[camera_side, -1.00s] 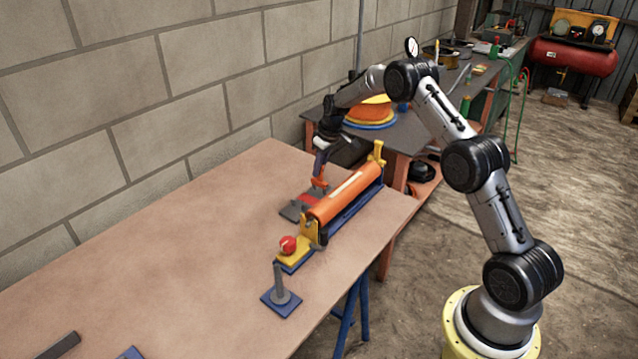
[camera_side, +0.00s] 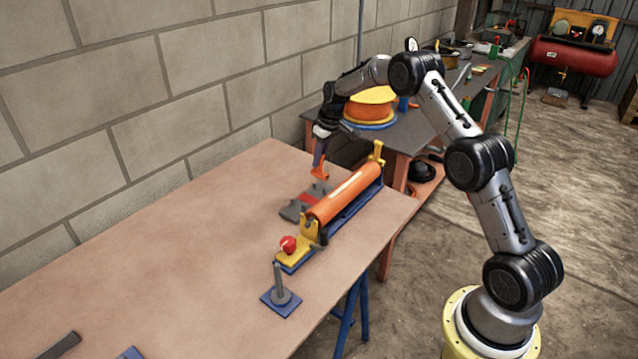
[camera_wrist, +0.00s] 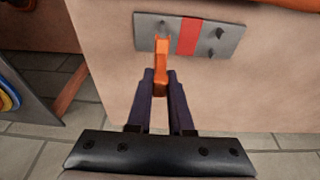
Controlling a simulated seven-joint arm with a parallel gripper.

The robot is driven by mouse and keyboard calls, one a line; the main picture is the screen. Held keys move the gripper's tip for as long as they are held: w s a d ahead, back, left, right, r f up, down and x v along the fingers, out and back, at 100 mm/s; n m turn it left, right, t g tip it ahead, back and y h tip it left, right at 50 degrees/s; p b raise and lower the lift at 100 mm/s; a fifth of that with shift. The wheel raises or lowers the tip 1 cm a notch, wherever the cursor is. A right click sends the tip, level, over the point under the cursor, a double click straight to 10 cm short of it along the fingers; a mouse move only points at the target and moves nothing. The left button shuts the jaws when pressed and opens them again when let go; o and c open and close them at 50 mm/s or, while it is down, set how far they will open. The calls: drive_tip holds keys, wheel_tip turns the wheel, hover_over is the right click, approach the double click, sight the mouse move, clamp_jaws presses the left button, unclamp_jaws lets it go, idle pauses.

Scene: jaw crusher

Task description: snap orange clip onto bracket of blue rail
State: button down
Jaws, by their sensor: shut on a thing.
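My gripper (camera_side: 320,164) is shut on the orange clip (camera_side: 320,173) and holds it above the table. In the wrist view the orange clip (camera_wrist: 161,62) stands out from between the two dark fingers (camera_wrist: 160,84). Its tip overlaps the near edge of a grey plate (camera_wrist: 213,42) with a red stripe and small pegs. In the side view this plate (camera_side: 292,211) lies on the table beside the blue rail (camera_side: 352,208). The rail carries a long orange roller between yellow brackets (camera_side: 377,152). Which part is the clip's bracket I cannot tell.
A red knob (camera_side: 288,244) sits at the near end of the rail. A blue base with a grey post (camera_side: 281,297) stands in front. The table's left part (camera_side: 150,270) is mostly clear. A brick wall runs behind, and a second bench (camera_side: 420,125) stands beyond.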

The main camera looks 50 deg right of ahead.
drive_tip(key=shift+r, duration=0.1)
drive_tip(key=s+a+r, duration=0.5)
drive_tip(key=a, duration=0.4)
drive_tip(key=s+a+r, duration=0.5)
drive_tip(key=s+a, duration=0.1)
drive_tip(key=a, duration=0.3)
drive_tip(key=shift+a+r, duration=0.2)
drive_tip(key=shift+a, duration=0.1)
drive_tip(key=shift+s+x, duration=0.25)
drive_tip(key=shift+x, duration=0.7)
drive_tip(key=shift+s+x, duration=0.2)
drive_tip(key=shift+x, duration=0.75)
drive_tip(key=shift+s+x, duration=0.25)
drive_tip(key=shift+x, duration=0.7)
drive_tip(key=shift+s+x, duration=0.2)
drive_tip(key=shift+x, duration=0.65)
drive_tip(key=shift+s+x, duration=0.2)
drive_tip(key=shift+x, duration=0.65)
drive_tip(key=c, duration=0.7)
unclamp_jaws()
drive_tip(key=shift+f, duration=0.1)
drive_tip(key=shift+c, duration=0.2)
